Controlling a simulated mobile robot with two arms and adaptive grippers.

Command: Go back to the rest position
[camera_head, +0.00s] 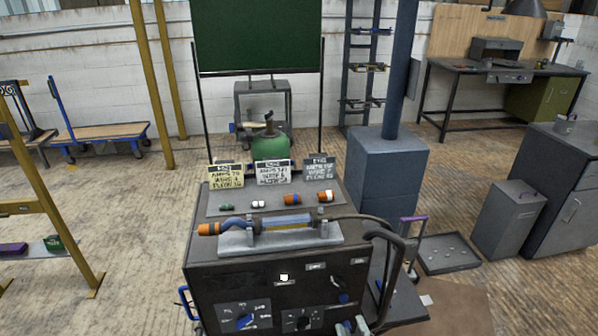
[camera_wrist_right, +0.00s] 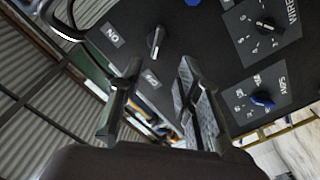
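My right gripper (camera_head: 352,326) shows at the bottom edge of the head view, in front of the dark machine's control face. In the right wrist view its two fingers (camera_wrist_right: 160,68) stand apart with nothing between them, so it is open and empty. The dark machine (camera_head: 225,279) has knobs and labels on its front, and its panel (camera_wrist_right: 205,50) fills the upper right of the wrist view. I cannot tell the exact gap between the fingertips and the panel. My left gripper is not in view.
On the machine's top lies a torch with an orange end (camera_head: 208,229) in a grey holder (camera_head: 238,241), with small coloured parts and label cards behind. A dark curved handle (camera_head: 398,262) is at its right. A yellow frame (camera_head: 70,225) stands left. Floor between is clear.

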